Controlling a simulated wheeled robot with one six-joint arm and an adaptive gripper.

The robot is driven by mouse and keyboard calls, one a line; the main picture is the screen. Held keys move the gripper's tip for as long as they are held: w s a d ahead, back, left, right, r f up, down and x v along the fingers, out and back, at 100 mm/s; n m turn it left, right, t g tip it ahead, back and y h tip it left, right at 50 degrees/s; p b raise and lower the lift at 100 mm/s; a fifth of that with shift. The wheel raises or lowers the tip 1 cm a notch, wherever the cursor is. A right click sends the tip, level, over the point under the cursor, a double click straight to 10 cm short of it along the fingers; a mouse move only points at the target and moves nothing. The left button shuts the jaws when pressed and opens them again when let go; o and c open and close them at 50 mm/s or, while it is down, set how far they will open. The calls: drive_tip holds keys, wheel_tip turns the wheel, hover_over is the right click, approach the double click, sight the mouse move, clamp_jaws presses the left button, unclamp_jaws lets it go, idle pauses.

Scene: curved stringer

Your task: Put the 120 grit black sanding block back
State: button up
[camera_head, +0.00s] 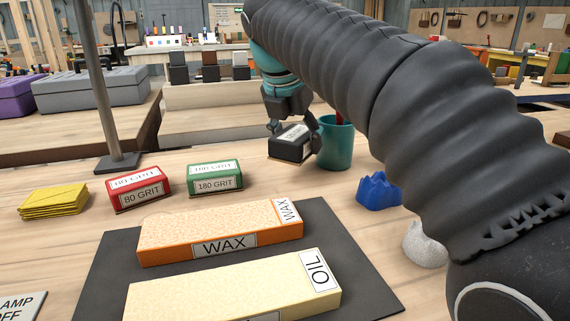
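My gripper (294,138) is at the back middle of the bench, pointing down, with its fingers on either side of a black sanding block (289,151). The block is slightly tilted and has a pale label on top; its print is too small to read. I cannot tell whether its underside touches the bench. A red 80 grit block (138,189) and a green 180 grit block (215,180) stand in a row to the left, with bare bench between the green block and the black one.
A teal cup (336,146) stands right beside the gripper. A blue jagged lump (378,191) and a grey-white lump (424,246) are at the right. WAX (220,232) and OIL (235,290) boards lie on a dark mat (352,254) in front. Yellow sheets (54,202) and a metal post (97,90) are left.

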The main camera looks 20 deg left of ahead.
sight(277, 134)
drive_tip(key=a+f, duration=0.1)
drive_tip(key=w+a, duration=0.1)
drive_tip(key=shift+a+f, duration=0.35)
drive_tip(key=shift+f+b, duration=0.8)
drive_tip(key=shift+f, duration=1.2)
drive_tip(key=shift+f, duration=0.1)
drive_tip(key=o, duration=1.3)
drive_tip(key=p+v, duration=0.3)
drive_tip(key=v, duration=0.9)
drive_tip(key=shift+p, duration=0.3)
drive_tip(key=shift+s, duration=0.1)
